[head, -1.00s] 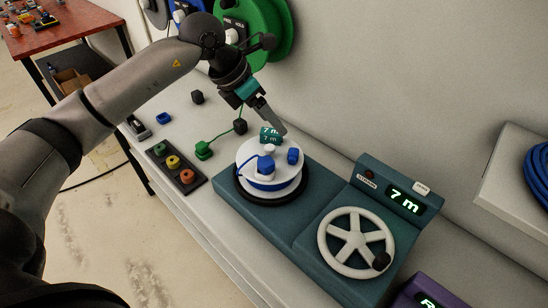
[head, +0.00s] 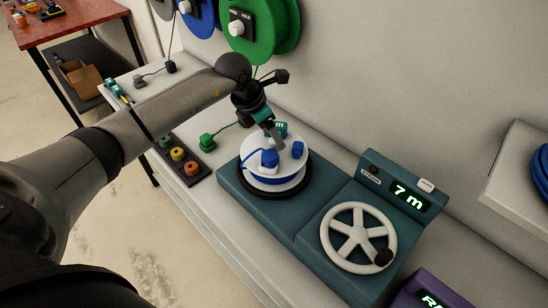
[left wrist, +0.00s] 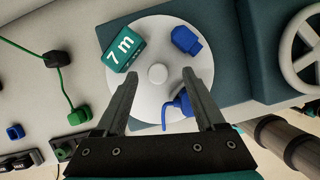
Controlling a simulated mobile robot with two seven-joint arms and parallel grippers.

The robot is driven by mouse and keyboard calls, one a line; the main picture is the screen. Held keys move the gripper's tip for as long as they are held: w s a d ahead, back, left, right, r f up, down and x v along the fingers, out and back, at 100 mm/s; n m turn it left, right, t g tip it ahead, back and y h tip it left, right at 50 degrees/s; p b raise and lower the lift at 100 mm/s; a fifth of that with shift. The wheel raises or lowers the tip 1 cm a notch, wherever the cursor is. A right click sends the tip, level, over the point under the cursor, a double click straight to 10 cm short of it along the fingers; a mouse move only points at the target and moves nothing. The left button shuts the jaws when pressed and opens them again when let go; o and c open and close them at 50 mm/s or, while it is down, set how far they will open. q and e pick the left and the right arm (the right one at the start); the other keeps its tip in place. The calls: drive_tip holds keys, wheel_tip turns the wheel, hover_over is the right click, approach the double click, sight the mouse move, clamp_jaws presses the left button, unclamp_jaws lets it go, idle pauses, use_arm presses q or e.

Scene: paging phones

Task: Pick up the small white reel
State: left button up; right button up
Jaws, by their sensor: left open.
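The small white reel (head: 290,172) sits on the round holder of the teal winding machine, with blue cable wound under its top disc. On its top are a central knob, two blue plugs and a teal tag reading "7 m" (left wrist: 123,50). In the left wrist view the reel's white disc (left wrist: 157,100) lies below my open left gripper (left wrist: 157,82). The central knob (left wrist: 157,74) shows between the two fingers. One finger partly covers a blue plug. In the head view my left gripper (head: 275,140) is over the reel, its fingers partly hidden. My right gripper is not in view.
The teal machine (head: 330,215) has a white handwheel (head: 357,240) and a display reading "7 m" (head: 408,197). A dark tray with coloured knobs (head: 178,154) and a green plug (head: 207,142) lie left of it. Larger green and blue reels (head: 262,25) hang on the wall behind.

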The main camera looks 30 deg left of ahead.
sight(273, 141)
use_arm(q)
drive_tip(key=shift+x, duration=1.85)
drive_tip(key=shift+s+a+f, duration=0.1)
drive_tip(key=shift+a, duration=0.15)
drive_tip(key=shift+c, duration=0.3)
clamp_jaws()
drive_tip(key=shift+r, duration=0.2)
